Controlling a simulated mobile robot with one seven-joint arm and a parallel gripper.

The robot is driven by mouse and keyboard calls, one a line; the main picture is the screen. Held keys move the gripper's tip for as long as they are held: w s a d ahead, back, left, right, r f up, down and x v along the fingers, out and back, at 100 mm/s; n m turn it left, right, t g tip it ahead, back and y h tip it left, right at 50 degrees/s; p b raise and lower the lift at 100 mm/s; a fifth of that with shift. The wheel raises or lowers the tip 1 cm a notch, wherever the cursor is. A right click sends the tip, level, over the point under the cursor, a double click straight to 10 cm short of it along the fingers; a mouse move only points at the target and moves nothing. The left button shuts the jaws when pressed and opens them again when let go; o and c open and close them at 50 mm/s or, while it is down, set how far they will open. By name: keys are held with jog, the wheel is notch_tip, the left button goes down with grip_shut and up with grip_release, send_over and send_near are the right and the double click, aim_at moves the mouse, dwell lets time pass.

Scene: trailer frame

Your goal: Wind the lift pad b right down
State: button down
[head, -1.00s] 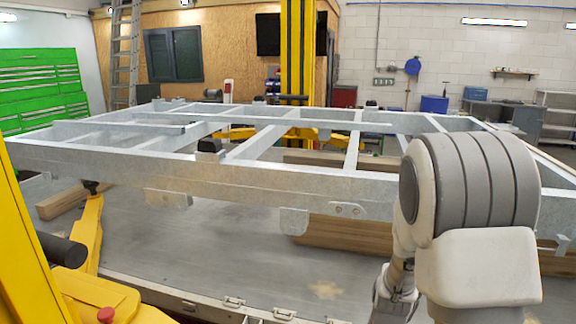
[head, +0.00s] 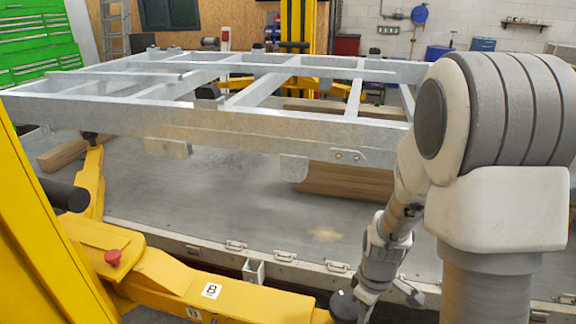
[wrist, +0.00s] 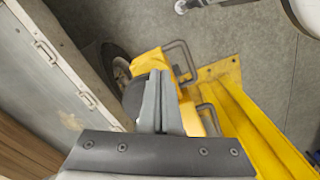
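The yellow lift arm marked B (head: 235,298) reaches out low at the front of the head view. A dark round pad (head: 343,305), which looks like lift pad b, is at its end, out in front of the trailer frame and under nothing. In the wrist view the dark pad (wrist: 132,98) shows partly behind my fingers, beside yellow metal. My gripper (wrist: 160,75) has its two fingers together with nothing visible between them. It is right by the pad; I cannot tell whether it touches.
The grey trailer frame (head: 220,120) stands raised over a grey platform (head: 220,200) with latches along its edge. A wheel (wrist: 115,65) and handles show in the wrist view.

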jog(key=shift+s+a, duration=0.25)
jog(key=shift+a, duration=0.35)
dwell(0.3)
notch_tip(320, 180, up, 6)
jog(key=p, duration=0.4)
jog(key=shift+s+d, duration=0.2)
jog(key=shift+s, duration=0.25)
